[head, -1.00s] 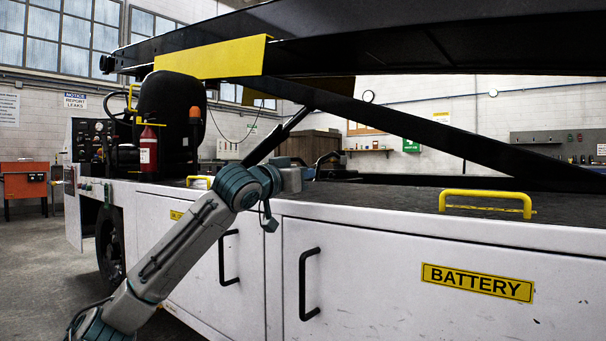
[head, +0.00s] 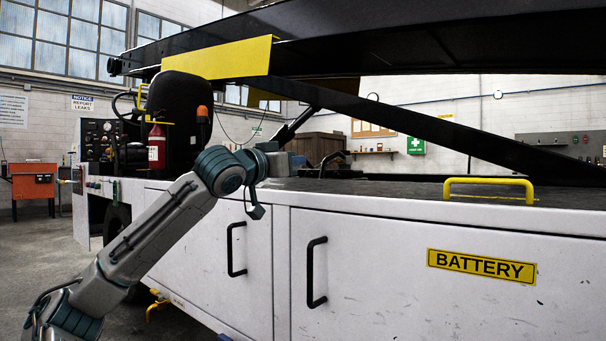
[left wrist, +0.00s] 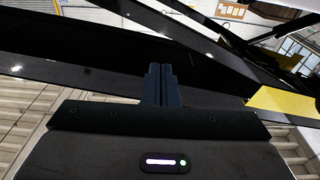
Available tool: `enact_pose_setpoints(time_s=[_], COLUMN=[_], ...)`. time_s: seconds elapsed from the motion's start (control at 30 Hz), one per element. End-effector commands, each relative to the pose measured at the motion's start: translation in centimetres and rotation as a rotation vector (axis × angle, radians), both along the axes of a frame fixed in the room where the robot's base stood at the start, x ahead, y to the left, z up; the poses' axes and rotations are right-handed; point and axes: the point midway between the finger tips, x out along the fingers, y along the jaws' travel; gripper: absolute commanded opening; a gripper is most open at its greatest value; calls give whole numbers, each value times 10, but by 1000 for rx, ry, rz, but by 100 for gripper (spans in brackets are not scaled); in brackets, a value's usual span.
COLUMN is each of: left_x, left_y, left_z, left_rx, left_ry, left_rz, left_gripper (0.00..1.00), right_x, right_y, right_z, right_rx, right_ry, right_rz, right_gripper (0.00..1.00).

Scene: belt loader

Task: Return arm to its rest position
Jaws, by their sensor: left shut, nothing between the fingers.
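My left arm (head: 165,225) comes in from the lower left in the head view and is bent at the elbow near the belt loader's side. My left gripper is largely hidden behind the arm's wrist links there. In the left wrist view my left gripper (left wrist: 161,72) shows with its two fingers together and nothing between them. Behind the fingers are dark beams of the loader and a yellow panel (left wrist: 285,102). My right arm and right gripper do not show.
The white loader body (head: 400,260) has black door handles, a BATTERY label (head: 481,266) and a yellow grab rail (head: 490,184). The black boom (head: 400,40) with a yellow plate (head: 218,58) hangs above. A seat (head: 180,105) and fire extinguisher (head: 157,146) stand at the left. Floor is open at far left.

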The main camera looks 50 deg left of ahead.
Motion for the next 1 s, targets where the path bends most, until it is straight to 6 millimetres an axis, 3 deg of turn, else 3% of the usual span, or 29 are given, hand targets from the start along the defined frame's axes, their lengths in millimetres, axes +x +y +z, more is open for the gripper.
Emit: enact_pose_setpoints(time_s=[0.03,0.23,0.67,0.77,1.0], left_x=[-7,-24,-33,-33,-33], left_y=[-1,-5,-7,-7,-7], left_z=[-8,-12,-11,-5,38], left_rx=[1,1,1,1,0], left_ry=[-3,-2,1,1,1], left_rz=[1,1,0,0,0], left_gripper=[0,0,0,0,0], right_x=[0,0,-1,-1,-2], right_y=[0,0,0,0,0], right_z=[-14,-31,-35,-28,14], right_rx=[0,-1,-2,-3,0], right_ry=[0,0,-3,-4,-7], right_rz=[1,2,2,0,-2], right_gripper=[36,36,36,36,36])
